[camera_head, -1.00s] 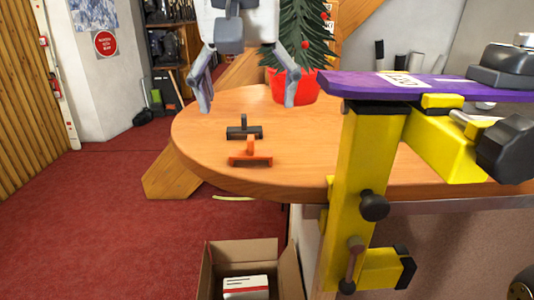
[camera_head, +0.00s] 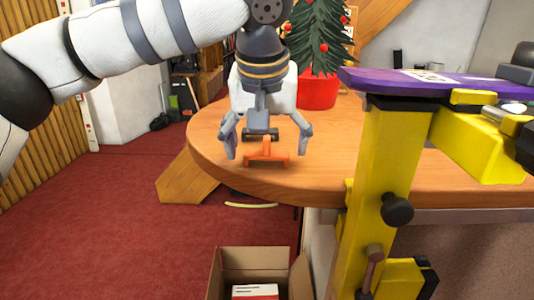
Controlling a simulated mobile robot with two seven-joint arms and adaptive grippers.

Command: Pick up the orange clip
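The orange clip (camera_head: 267,157) lies on the round wooden table near its front left edge. A dark grey clip (camera_head: 261,134) lies just behind it, partly hidden by my gripper. My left gripper (camera_head: 267,153) points down at the orange clip with its fingers spread wide. One finger is left of the clip and the other right of it. The gripper is open and holds nothing. I cannot tell whether the fingertips are level with the clip. My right gripper is not in view.
A yellow stand (camera_head: 375,190) holding a purple ski or board (camera_head: 450,84) rises at the right, in front of the wooden table (camera_head: 335,150). A red pot (camera_head: 318,90) with a small decorated tree stands at the back. An open cardboard box (camera_head: 252,262) is below the front edge.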

